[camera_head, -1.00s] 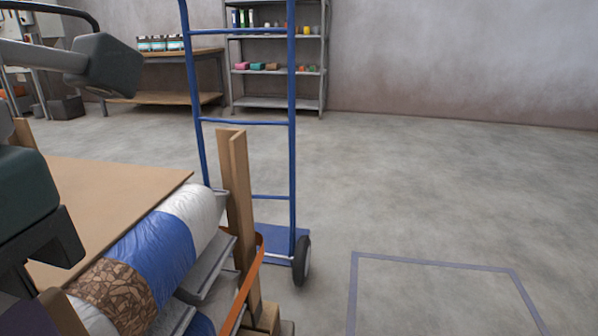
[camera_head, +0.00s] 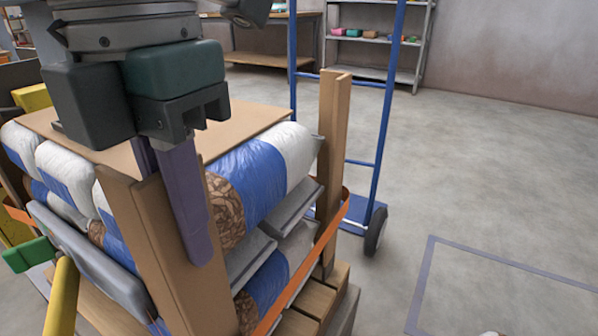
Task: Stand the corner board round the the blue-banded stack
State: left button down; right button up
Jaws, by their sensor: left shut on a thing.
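The blue-banded stack (camera_head: 253,177) of white, blue and brown-patterned bags is in the lower left, with a brown sheet (camera_head: 247,119) on top and grey layers between the bags. My left gripper (camera_head: 172,200) is shut on a tall brown corner board (camera_head: 143,235) near its top. The purple fingers straddle one side of the board. The board looks nearly upright at the stack's near corner. Its foot is out of frame, and I cannot tell whether it touches the bags. A second brown corner board (camera_head: 334,145) stands at the right corner. My right gripper is not in view.
An orange strap (camera_head: 326,231) runs round the stack and the second board. Wooden boards (camera_head: 318,298) show beneath. A blue hand truck (camera_head: 384,110) stands just behind. A yellow bar (camera_head: 61,300) and green part (camera_head: 29,254) are at left. The floor at right is clear.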

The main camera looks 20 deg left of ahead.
pick_arm(q)
jog(key=c, duration=1.2)
grip_release()
jog(key=shift+c, duration=0.2)
jog(key=o, duration=0.4)
jog(key=shift+d, duration=0.15)
jog(key=shift+c, duration=0.2)
jog(key=shift+f, duration=0.1)
notch_tip(320, 180, up, 9)
jog(key=p, duration=0.3)
jog(key=shift+p, duration=0.3)
jog(key=shift+r, duration=0.6)
